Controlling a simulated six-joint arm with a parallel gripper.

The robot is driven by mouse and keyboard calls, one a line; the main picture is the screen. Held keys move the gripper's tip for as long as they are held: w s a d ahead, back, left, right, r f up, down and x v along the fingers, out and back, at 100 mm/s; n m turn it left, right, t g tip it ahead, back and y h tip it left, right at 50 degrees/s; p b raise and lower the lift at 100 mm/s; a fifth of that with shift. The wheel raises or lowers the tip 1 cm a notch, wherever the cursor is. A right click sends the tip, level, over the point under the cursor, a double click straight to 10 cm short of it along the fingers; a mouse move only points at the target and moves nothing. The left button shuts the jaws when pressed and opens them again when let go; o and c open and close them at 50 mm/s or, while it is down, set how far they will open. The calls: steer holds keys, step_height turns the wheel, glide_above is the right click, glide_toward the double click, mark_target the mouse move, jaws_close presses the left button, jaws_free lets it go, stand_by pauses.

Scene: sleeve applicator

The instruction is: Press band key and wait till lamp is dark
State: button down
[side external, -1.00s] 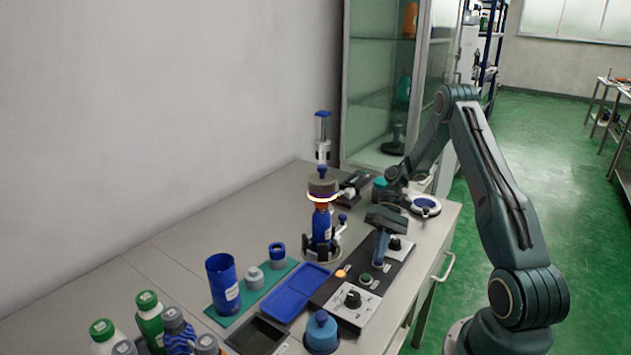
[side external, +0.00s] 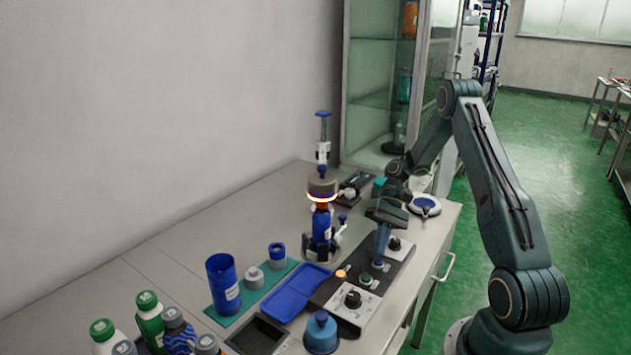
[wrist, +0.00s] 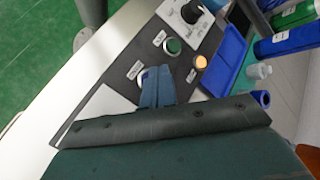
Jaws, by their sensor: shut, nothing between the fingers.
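My gripper (side external: 379,264) is shut and empty, pointing down over the dark control panel (side external: 328,291). Its fingertips, also in the wrist view (wrist: 155,75), are at a round key in a pale ring (wrist: 140,77), which they partly cover; I cannot tell whether they touch it. Its label is too small to read. A green key (wrist: 173,46) sits beside it. The round lamp (wrist: 200,62) glows orange; it also shows in the side view (side external: 341,274). On the applicator, a bright glowing ring (side external: 321,198) sits above the blue bottle (side external: 322,226).
A large knob (side external: 352,299) and a smaller dark knob (side external: 394,243) stand on the panel. Bottles crowd the table's front left. The table's back left is clear.

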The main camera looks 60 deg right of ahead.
steer(key=shift+r, duration=2.5)
stand_by(4.3)
